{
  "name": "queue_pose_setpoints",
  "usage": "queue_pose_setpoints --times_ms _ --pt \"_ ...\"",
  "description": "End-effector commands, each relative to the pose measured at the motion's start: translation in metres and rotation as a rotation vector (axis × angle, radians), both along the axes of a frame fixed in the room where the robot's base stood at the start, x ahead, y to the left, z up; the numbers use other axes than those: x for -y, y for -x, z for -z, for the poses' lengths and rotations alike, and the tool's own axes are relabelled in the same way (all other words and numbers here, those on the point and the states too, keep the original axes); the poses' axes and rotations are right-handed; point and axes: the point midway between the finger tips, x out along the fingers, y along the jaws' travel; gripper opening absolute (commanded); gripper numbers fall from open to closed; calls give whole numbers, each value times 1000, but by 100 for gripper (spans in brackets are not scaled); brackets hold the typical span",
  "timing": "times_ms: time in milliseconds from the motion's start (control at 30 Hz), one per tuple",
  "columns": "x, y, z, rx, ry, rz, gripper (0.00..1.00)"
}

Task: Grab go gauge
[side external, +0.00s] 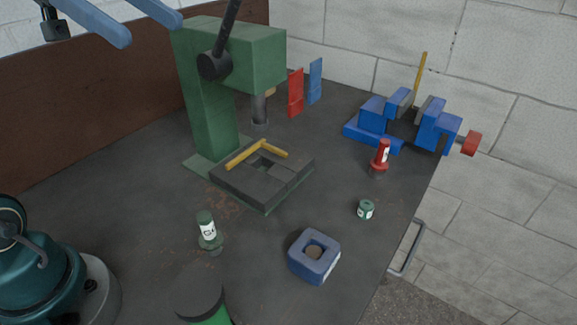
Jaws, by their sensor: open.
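A small upright piece with a green handle and a white label (207,227), apparently the go gauge, stands on the dark bench at lower centre-left. Its foot is wider and darker, and the label is too small to read. A similar piece with a red handle (381,156) stands farther back on the right, in front of the blue vise. I cannot make out my gripper in this view.
A green drill press (205,95) overhangs a dark plate (260,195) with a yellow angle. A blue vise (375,125) stands at back right. A small green jar (365,210) sits near the right edge. A dark-topped cylinder (199,291) is cut off at the bottom.

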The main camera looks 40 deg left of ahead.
Motion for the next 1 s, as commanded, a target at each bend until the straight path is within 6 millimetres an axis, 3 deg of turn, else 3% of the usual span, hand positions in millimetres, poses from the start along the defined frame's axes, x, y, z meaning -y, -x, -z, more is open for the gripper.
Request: queue_pose_setpoints --times_ms 267,367,600,700,900,1000 --pt "2 -1 54 1 8 -3 62" --pt "2 -1 83 -3 10 -3 62" --pt "3 1 181 -13 14 -4 62" --pt "2 0 214 -8 11 -4 62" --pt "2 0 265 1 8 -4 62" --pt "2 -1 280 6 7 -4 62"
